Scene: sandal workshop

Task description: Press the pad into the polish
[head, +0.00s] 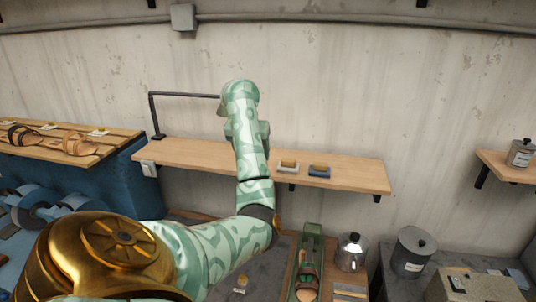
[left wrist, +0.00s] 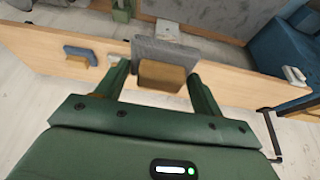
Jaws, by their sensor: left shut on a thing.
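A pad with a tan block handle (left wrist: 160,76) and a dark grey face (left wrist: 168,52) is between the two fingers of my left gripper (left wrist: 158,82) in the left wrist view. The fingers are shut on the handle, above the wooden shelf (left wrist: 222,88). In the head view my left arm reaches over this shelf (head: 350,174) and hides the gripper and the held pad. Two other pads rest on the shelf, one with a pale base (head: 287,168) and one with a blue base (head: 319,171). I cannot pick out the polish. My right gripper is not in view.
A black rod (head: 185,94) rises from the shelf's left end, near a small white box (head: 148,168). Sandals lie on the left rack (head: 80,145).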

